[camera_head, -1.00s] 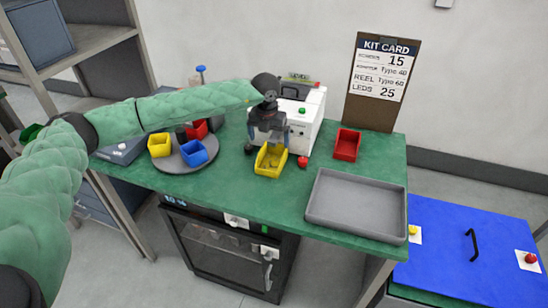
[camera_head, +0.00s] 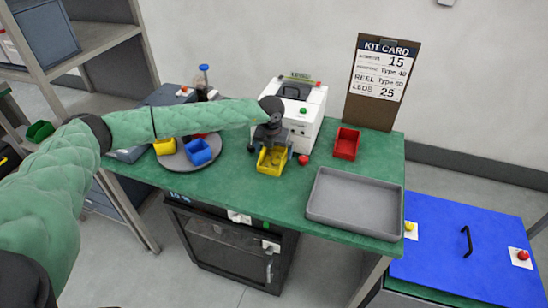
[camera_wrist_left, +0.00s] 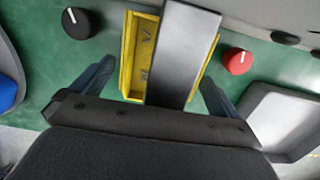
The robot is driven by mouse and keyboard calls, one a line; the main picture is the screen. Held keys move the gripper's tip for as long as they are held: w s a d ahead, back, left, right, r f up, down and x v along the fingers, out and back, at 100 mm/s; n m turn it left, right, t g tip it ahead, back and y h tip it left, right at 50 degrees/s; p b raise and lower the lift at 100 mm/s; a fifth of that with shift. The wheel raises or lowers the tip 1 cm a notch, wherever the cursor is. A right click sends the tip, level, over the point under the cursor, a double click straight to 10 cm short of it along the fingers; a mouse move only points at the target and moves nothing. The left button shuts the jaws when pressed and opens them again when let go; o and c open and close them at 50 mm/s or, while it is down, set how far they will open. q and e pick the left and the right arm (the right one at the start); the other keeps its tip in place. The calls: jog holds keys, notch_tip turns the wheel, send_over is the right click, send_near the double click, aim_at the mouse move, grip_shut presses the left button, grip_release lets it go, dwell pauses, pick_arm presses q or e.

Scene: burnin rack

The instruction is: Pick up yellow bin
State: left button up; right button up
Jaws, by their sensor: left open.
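The yellow bin (camera_head: 271,162) stands on the green table in front of the white machine. Small items or a textured floor show inside it in the head view. My left gripper (camera_head: 271,146) is above and at the back of this bin, and hides part of its rear. A second yellow bin (camera_head: 165,147) sits on the grey round tray, partly behind my arm. My right gripper is not in view.
A blue bin (camera_head: 199,151) shares the round tray (camera_head: 178,166). A red knob (camera_head: 304,159) is close right of the yellow bin. A red bin (camera_head: 346,144) and an empty grey tray (camera_head: 355,203) stand to the right. The table front is clear.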

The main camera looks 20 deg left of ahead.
pick_arm(q)
jog(key=shift+c, duration=0.4)
jog(key=c, duration=1.3)
